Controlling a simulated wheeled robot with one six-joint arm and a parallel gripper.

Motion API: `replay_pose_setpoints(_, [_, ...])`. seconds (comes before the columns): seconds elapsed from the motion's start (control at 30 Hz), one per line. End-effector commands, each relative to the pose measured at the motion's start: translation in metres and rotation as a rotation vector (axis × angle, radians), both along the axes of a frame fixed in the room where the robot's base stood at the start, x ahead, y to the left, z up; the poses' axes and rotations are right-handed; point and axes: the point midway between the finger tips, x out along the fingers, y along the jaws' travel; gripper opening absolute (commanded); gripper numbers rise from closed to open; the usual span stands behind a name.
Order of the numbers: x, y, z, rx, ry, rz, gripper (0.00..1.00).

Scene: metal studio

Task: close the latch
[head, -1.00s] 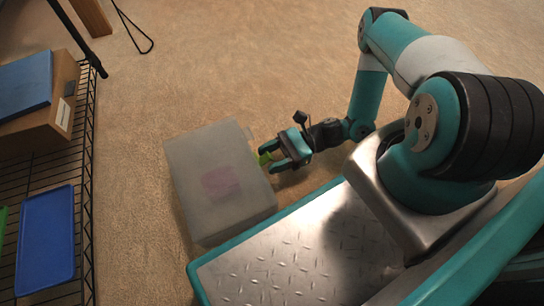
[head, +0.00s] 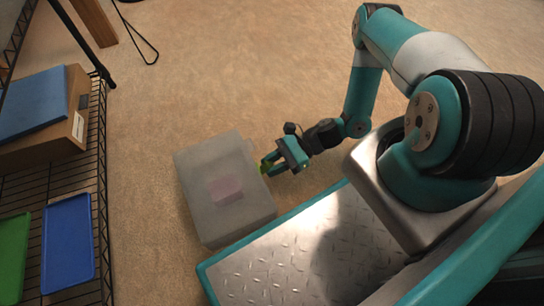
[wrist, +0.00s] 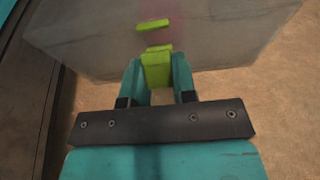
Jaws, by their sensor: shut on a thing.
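A translucent grey box (head: 235,212) stands on the carpet, with a pinkish thing (head: 225,190) showing dimly through it. A yellow-green latch (wrist: 156,70) is on the box's side facing my gripper. A small separate green piece (wrist: 153,25) shows on the box wall beyond it in the wrist view. My gripper (wrist: 158,78) is shut on the latch, with one finger on each side of it. In the head view my gripper (head: 271,165) is at the box's right side, and the latch shows only as a small green patch between the fingers.
A black wire shelf (head: 100,215) stands at the left with a cardboard box (head: 62,133), a blue tray (head: 68,245) and a green tray (head: 12,250). My base lies close to the box's lower right. Carpet is clear above the box.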

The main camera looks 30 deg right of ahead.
Motion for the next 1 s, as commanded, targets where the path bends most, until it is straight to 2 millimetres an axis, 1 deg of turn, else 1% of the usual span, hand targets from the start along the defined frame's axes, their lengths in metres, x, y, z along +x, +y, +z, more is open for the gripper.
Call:
replay_pose_setpoints(0.03, [0.0000, 0.0004, 0.0131, -0.041, 0.002, 0.002, 0.02])
replay_pose_setpoints(0.3, [-0.0001, 0.0029, 0.0181, -0.234, 0.019, 0.003, 0.02])
replay_pose_setpoints(0.5, [0.0003, 0.0047, 0.0186, -0.335, 0.028, 0.002, 0.02])
replay_pose_setpoints(0.73, [0.0005, 0.0055, 0.0172, -0.393, 0.033, 0.001, 0.02])
replay_pose_setpoints(1.0, [0.0005, 0.0054, 0.0154, -0.403, 0.036, 0.000, 0.02])
